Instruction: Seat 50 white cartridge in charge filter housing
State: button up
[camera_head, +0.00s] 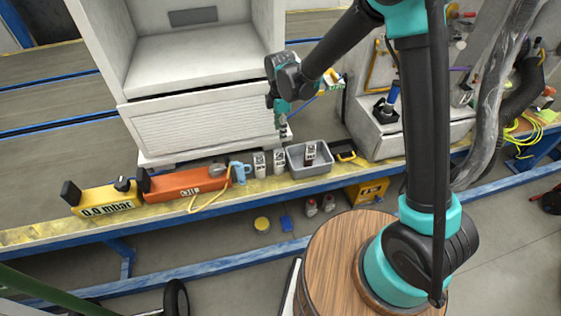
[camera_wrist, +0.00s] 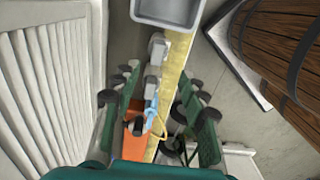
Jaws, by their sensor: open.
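Two small whitish cartridges with dark labels, the left cartridge (camera_head: 259,164) and the right cartridge (camera_head: 279,162), stand side by side on the bench. A third labelled cartridge (camera_head: 310,149) is in the grey tray (camera_head: 327,168). The label numbers are too small to read, so I cannot tell which is the 50. My gripper (camera_head: 283,130) is above the bench, behind and over the cartridges. In the wrist view my gripper (camera_wrist: 158,95) is open, with nothing held between its green fingers. I cannot tell for certain which part is the charge filter housing.
An orange unit (camera_head: 187,183), a yellow gauge reading 0.0 mbar (camera_head: 108,200) and a light blue item (camera_head: 238,171) with a yellow hose stand left along the bench. A large white cabinet (camera_head: 195,120) rises behind. A grey machine (camera_head: 400,138) stands right.

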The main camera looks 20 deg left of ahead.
aim_at(279, 150)
notch_tip(279, 150, down, 6)
jog(key=shift+f, duration=0.25)
jog(key=shift+a+f, duration=0.2)
jog(key=shift+f, duration=1.1)
jog(key=shift+a+f, duration=0.15)
jog(key=shift+f, duration=1.1)
grip_shut()
